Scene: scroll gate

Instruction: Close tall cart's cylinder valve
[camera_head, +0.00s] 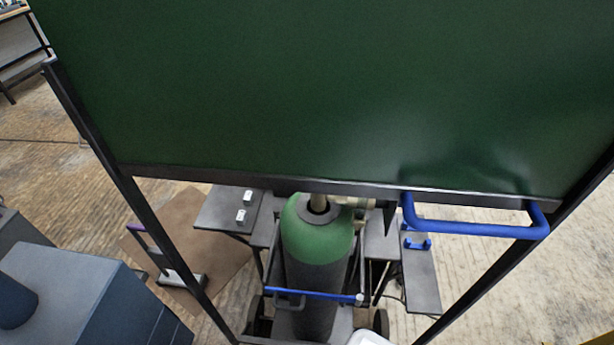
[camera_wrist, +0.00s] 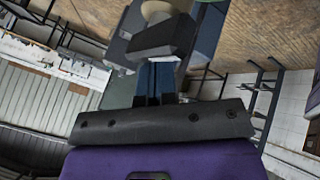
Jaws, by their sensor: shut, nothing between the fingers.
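In the head view a gas cylinder (camera_head: 316,252) with a green shoulder and a dark grey body stands upright on a dark cart (camera_head: 378,246), beyond and below a large green panel.
The green panel (camera_head: 330,90) fills the upper head view in a dark frame, with a blue handle (camera_head: 475,229) low on the right. A blue bar (camera_head: 315,293) crosses the cylinder's front. Blue-grey equipment (camera_head: 75,300) stands lower left. Open floor (camera_head: 510,310) lies right.

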